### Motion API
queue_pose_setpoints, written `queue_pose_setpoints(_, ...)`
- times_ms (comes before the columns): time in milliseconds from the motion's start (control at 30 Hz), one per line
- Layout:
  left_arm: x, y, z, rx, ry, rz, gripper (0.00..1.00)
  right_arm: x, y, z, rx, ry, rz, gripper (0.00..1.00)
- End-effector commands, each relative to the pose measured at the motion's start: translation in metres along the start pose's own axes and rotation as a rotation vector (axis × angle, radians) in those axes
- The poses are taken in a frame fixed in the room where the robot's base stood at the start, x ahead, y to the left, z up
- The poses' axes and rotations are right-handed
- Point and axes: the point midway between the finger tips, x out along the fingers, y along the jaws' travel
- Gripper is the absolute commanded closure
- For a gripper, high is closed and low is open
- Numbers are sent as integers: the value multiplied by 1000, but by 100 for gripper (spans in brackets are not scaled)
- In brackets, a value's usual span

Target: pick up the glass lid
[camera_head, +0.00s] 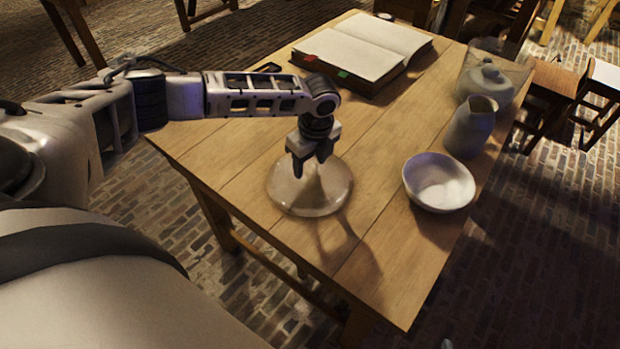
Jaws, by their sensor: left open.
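The glass lid (312,201) is a clear, round, shallow piece lying on the wooden table (380,285) near its front left edge. My left gripper (311,172) points down over the middle of the lid. Its two fingers are apart, and the lid's centre shows just below and between them. Whether the fingers touch the lid I cannot tell. The lid's far rim is partly hidden behind the gripper. My right gripper is not in view.
A white bowl (438,190), a grey pitcher (471,128) and a glass vessel with a pale lidded pot (487,84) stand along the right edge. An open book (365,45) lies at the back. The table's front end is clear.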

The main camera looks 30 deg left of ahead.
Motion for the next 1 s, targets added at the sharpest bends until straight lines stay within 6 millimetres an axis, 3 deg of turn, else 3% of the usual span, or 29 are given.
queue_pose_setpoints(167,22,0,0,-1,0,1,47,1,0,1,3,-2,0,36)
queue_pose_setpoints(433,25,0,0,0,0,-1,47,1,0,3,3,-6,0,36)
queue_pose_setpoints(467,25,0,0,0,0,-1,52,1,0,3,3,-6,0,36)
queue_pose_setpoints(633,25,0,0,0,0,-1,99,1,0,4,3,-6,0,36)
queue_pose_setpoints(1000,20,-1,1,-1,0,-3,100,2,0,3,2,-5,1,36)
